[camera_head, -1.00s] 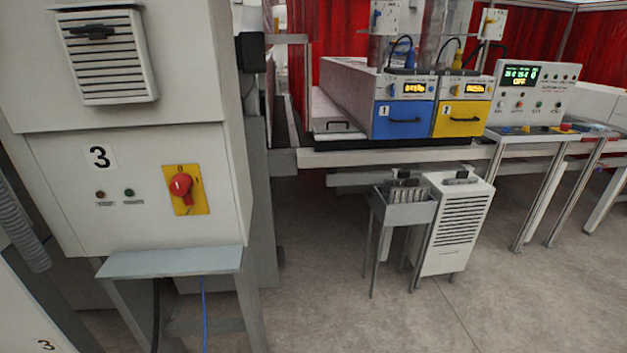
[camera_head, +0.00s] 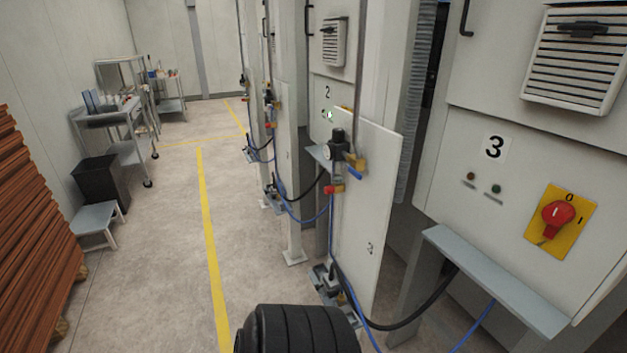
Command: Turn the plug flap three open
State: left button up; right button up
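I cannot tell which part is the plug flap. Neither gripper is in view.
Cabinet two (camera_head: 328,92) stands farther back, with more posts and cabled fittings along the row. A yellow floor line (camera_head: 207,230) runs down the clear aisle. At the left are stacked brown boards (camera_head: 35,200), a black bin (camera_head: 100,184), a step stool (camera_head: 97,218) and carts (camera_head: 118,118).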

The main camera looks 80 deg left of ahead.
aim_at(323, 287)
jog(key=u, duration=2.45)
jog(key=i+j+z, duration=0.15)
jog(key=k+l, duration=0.05)
